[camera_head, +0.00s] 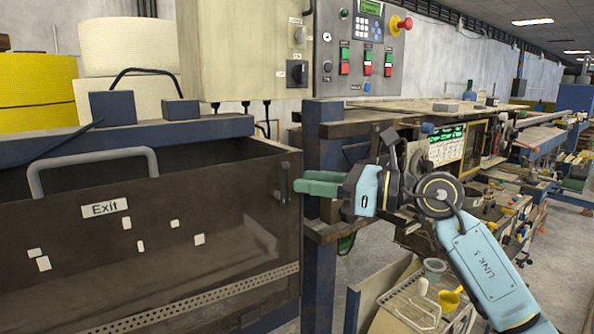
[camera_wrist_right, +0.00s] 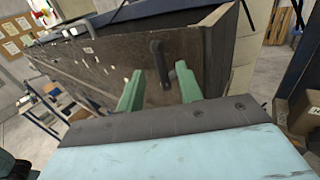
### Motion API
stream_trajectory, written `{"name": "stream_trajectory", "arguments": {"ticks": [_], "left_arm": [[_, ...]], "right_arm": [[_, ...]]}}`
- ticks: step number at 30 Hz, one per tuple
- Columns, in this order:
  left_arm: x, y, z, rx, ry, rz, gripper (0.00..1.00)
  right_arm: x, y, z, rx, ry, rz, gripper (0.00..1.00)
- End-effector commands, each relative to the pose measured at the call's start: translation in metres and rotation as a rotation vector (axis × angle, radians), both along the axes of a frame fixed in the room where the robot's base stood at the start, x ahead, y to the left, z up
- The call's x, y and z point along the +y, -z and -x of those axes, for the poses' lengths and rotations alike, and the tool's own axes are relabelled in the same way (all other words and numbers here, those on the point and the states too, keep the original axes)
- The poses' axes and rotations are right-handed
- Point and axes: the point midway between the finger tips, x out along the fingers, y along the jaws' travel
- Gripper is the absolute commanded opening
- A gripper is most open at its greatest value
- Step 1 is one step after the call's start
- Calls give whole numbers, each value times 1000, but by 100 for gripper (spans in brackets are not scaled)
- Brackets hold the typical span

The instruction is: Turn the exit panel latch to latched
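The exit panel (camera_head: 190,225) is a dark, see-through brown sheet with an "Exit" label and a grey bar handle on its top edge. Its latch (camera_head: 283,184) is a small dark handle near the panel's right edge, and it looks roughly upright. My right gripper (camera_head: 305,186) has green fingers pointing left at the latch, with the tips just short of it or beside it. In the right wrist view the latch (camera_wrist_right: 161,64) shows between the two parted fingers (camera_wrist_right: 158,84), which look open and not closed on it. My left gripper is out of view.
A blue post (camera_head: 318,220) stands right of the panel, close to my right gripper. A control box (camera_head: 362,50) with buttons and a red knob hangs above. Below right is a bin (camera_head: 405,300) with scoops. A cardboard box (camera_wrist_right: 300,108) shows at right in the wrist view.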

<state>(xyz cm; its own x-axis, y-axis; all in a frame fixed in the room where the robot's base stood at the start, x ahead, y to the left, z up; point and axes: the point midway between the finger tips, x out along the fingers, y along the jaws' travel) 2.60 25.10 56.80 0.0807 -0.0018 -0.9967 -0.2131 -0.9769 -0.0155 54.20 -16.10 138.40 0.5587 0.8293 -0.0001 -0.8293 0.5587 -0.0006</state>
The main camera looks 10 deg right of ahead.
Motion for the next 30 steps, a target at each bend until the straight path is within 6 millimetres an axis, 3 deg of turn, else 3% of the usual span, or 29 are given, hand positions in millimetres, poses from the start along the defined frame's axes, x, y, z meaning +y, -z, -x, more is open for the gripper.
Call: {"name": "stream_trajectory", "arguments": {"ticks": [7,17,26,30], "left_arm": [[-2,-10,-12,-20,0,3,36],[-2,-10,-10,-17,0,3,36],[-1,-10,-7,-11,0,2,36],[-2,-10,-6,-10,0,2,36]], "right_arm": [[25,-1,-16,2,-1,-1,36],[28,0,-19,0,0,0,36],[28,1,-19,1,0,-1,1],[28,0,-19,1,0,1,0]]}}
